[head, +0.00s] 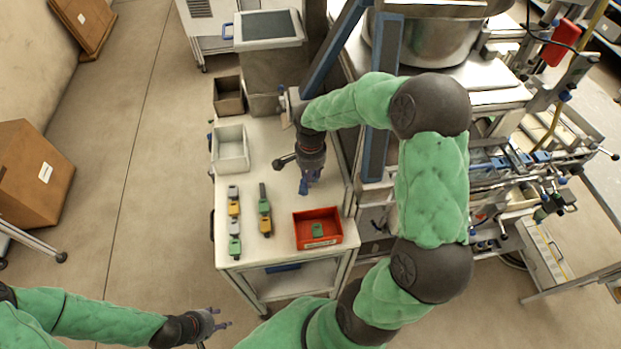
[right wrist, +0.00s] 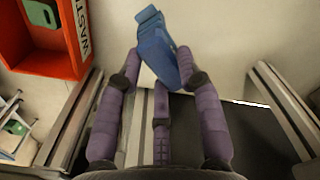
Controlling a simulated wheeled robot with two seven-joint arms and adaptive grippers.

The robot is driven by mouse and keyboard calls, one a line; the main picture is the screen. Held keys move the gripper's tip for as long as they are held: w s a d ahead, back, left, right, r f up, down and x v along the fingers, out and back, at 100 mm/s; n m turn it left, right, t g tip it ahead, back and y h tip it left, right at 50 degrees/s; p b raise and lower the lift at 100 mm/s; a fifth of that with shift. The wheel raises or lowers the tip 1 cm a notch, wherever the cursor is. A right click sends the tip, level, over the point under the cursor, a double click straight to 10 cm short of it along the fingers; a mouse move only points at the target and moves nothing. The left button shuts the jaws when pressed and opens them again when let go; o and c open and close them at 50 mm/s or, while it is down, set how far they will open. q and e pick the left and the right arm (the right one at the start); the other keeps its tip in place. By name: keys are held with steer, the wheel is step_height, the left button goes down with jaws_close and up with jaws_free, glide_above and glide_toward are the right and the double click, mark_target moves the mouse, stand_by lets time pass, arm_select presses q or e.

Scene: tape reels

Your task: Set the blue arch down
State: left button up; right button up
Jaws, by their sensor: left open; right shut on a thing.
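My right gripper (right wrist: 158,72) is shut on the blue arch (right wrist: 153,40), which shows as a tilted blue piece between the purple fingers in the right wrist view. In the head view, the blue arch (head: 303,187) is small and partly hidden under my right gripper (head: 305,180), over the right part of the white table (head: 277,190). I cannot tell whether the arch touches the table. My left gripper (head: 218,322) is open and empty at the lower left, over the floor and away from the table.
A red bin (head: 335,242) holding a green piece (head: 317,230) stands at the table's front right. Two rows of grey, yellow and green pieces (head: 234,208) lie on the left. A white bin (head: 219,165) and a brown bin (head: 229,108) stand behind. Bare tabletop lies between the rows and the gripper.

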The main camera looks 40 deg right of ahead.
steer(key=shift+f, duration=1)
steer(key=shift+f+b, duration=0.2)
steer(key=shift+b, duration=0.1)
steer(key=o, duration=1.2)
steer(key=shift+r, duration=0.15)
steer(key=shift+r+p, duration=0.3)
step_height(320, 180, up, 12)
steer(key=shift+f+p, duration=0.2)
steer(key=shift+p, duration=0.5)
